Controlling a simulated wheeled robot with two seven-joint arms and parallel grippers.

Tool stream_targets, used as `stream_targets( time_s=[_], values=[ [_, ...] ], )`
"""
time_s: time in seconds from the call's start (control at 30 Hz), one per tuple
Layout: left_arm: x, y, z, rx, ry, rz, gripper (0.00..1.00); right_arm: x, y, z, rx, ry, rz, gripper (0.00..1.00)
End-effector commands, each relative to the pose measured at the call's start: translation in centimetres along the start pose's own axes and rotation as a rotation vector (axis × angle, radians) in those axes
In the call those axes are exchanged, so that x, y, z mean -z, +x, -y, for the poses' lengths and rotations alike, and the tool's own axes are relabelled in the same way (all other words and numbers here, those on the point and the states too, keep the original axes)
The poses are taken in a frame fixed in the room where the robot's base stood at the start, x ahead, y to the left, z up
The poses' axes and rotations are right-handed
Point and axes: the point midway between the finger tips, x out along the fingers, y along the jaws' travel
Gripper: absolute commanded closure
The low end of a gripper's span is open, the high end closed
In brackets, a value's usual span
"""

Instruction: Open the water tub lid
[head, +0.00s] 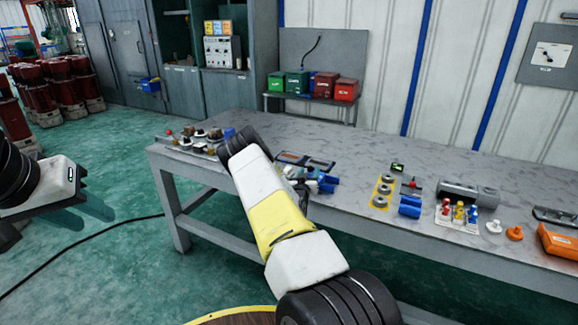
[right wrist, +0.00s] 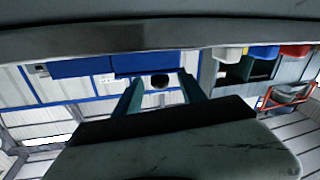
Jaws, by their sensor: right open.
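I cannot tell any thing as the water tub or its lid with certainty. Lidded-looking coloured boxes, green (head: 276,82), teal (head: 297,83) and red (head: 346,90), stand on a shelf behind the table, far from both grippers. My left gripper (head: 82,212) hangs at the far left, off the table, with its teal fingers apart and nothing between them. My right arm crosses the table in the middle of the head view and hides most of its gripper. In the right wrist view my right gripper (right wrist: 162,92) is open; a dark round thing shows beyond its fingers.
The grey table (head: 375,150) holds small parts at its left end, ring parts on a yellow plate (head: 382,191), blue cylinders (head: 410,206), a coloured-peg rack (head: 458,214) and an orange case (head: 560,243). Red machines (head: 40,92) stand at the left. A cable crosses the green floor.

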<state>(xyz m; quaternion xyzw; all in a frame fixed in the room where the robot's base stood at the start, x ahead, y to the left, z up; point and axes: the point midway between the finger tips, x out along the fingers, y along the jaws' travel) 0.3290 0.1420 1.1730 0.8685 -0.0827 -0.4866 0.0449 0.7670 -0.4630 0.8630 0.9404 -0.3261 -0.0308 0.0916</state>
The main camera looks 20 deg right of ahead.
Motion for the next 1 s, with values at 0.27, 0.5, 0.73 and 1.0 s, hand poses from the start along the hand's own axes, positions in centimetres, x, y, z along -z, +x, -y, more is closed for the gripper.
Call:
stream_targets(
  time_s=[0.27, 0.5, 0.73, 1.0],
  values=[
    [0.0, 0.0, 0.0, 0.0, 0.0, 0.0, 0.64, 0.0, 2.3, 0.0, 0.0, 0.0, 0.001, 0.52],
    [0.0, 0.0, 0.0, 0.0, 0.0, 0.0, 0.64, 0.0, 2.4, 0.0, 0.0, 0.0, 0.001, 0.52],
    [0.0, 0.0, 0.0, 0.0, 0.0, 0.0, 0.64, 0.0, 2.4, 0.0, 0.0, 0.0, 0.001, 0.97],
    [0.0, 0.0, 0.0, 0.0, 0.0, 0.0, 0.64, 0.0, 2.4, 0.0, 0.0, 0.001, 0.001, 1.0]
  ],
)
